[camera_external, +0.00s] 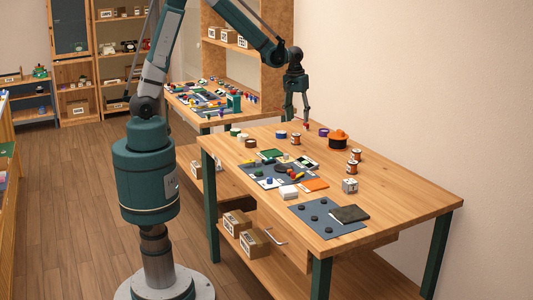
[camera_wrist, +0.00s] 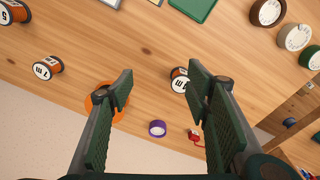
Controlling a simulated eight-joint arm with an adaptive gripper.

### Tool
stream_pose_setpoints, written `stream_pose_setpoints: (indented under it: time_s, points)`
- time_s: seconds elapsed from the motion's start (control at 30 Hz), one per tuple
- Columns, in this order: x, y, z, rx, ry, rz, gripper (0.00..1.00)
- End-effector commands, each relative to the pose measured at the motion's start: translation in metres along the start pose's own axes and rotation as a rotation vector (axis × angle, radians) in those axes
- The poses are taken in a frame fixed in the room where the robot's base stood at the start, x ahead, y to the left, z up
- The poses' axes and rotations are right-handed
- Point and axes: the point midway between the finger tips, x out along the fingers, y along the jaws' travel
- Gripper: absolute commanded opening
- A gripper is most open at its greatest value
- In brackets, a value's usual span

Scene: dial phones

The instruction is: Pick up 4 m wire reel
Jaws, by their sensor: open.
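A wire reel (camera_wrist: 180,82) with copper-orange wire and a white labelled end shows in the wrist view, beside my right finger, which partly covers it. Its label ends in "m"; the digit is hard to read. In the external view this looks like the reel (camera_external: 296,139) standing near the table's far edge. Two more reels (camera_external: 354,155) (camera_external: 352,168) stand to the right; in the wrist view they are at upper left (camera_wrist: 46,68) (camera_wrist: 14,12). My gripper (camera_external: 304,118) is open and empty above the far edge; its fingers also show in the wrist view (camera_wrist: 162,88).
A purple tape roll (camera_wrist: 157,128) and a red clip-like item (camera_wrist: 194,136) lie near the reel. An orange round item (camera_external: 338,136) stands to the right. Several round dials (camera_wrist: 267,12) lie at the wrist view's upper right. Mats with small parts (camera_external: 328,217) cover the table's nearer part.

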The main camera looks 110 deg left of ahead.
Motion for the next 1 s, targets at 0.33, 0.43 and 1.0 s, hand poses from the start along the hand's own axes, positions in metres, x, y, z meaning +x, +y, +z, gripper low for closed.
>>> stream_pose_setpoints:
  time_s: [0.33, 0.43, 1.0]
  points:
    - [0.042, -0.035, -0.05, -0.145, -0.047, -0.039, 0.48]
    - [0.049, -0.041, -0.056, -0.166, -0.054, -0.045, 0.48]
    - [0.057, -0.045, -0.06, -0.181, -0.06, -0.05, 0.48]
